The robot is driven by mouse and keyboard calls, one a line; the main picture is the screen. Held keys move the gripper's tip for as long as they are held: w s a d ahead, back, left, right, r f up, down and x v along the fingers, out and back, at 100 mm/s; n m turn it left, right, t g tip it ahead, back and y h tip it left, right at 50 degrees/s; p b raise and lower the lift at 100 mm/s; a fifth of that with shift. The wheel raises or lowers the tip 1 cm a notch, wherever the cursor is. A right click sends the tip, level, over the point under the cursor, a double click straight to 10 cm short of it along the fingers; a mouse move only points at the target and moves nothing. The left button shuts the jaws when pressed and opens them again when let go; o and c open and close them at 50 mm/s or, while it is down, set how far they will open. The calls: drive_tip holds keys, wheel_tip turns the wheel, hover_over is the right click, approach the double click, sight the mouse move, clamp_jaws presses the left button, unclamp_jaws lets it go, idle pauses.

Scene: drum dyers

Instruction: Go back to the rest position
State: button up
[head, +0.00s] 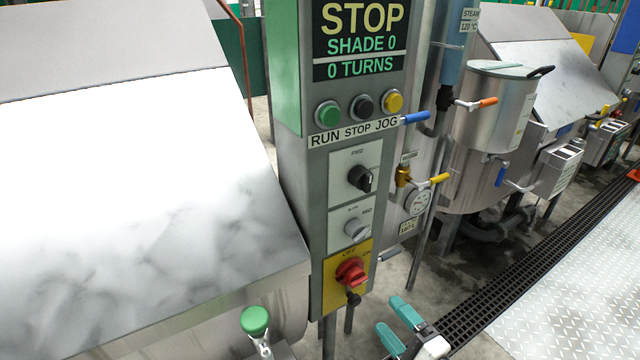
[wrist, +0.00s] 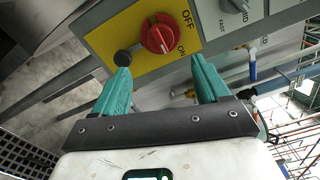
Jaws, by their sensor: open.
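My gripper (head: 388,314) is at the bottom of the head view, right of and below the control post (head: 330,210). Its two teal fingers are apart with nothing between them. In the wrist view my gripper (wrist: 160,66) points at the yellow switch plate, which carries a red rotary switch (wrist: 158,35) marked OFF and ON. The red switch also shows in the head view (head: 350,271). The fingers look clear of the switch, though the exact gap is hard to tell. A black ball knob (wrist: 122,58) shows beside the left fingertip.
The post's display (head: 360,40) reads STOP, SHADE 0, 0 TURNS. A large metal drum housing (head: 130,190) fills the left, with a green knob (head: 254,320) at its front. Pipes, valves and a steel tank (head: 490,110) stand right. A floor grate (head: 500,300) and open plate floor (head: 580,280) lie right.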

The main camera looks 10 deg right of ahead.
drive_tip(key=s+a+f+n+g, duration=0.4)
drive_tip(key=s+f+n+g, duration=0.35)
drive_tip(key=s+n, duration=0.3)
drive_tip(key=s+d+n+g+h, duration=0.3)
drive_tip(key=s+d+g, duration=0.1)
drive_tip(key=s, duration=0.4)
drive_tip(key=s+d+f+n+g+h, duration=0.1)
drive_tip(key=s+d+n+g+h, duration=0.1)
drive_tip(key=s, duration=0.7)
drive_tip(key=d+n+g, duration=0.1)
drive_tip(key=d+g, duration=0.1)
drive_tip(key=shift+d+n+g+h, duration=0.15)
drive_tip(key=shift+n+g+h, duration=0.2)
drive_tip(key=shift+h, duration=0.05)
drive_tip(key=shift+f, duration=0.1)
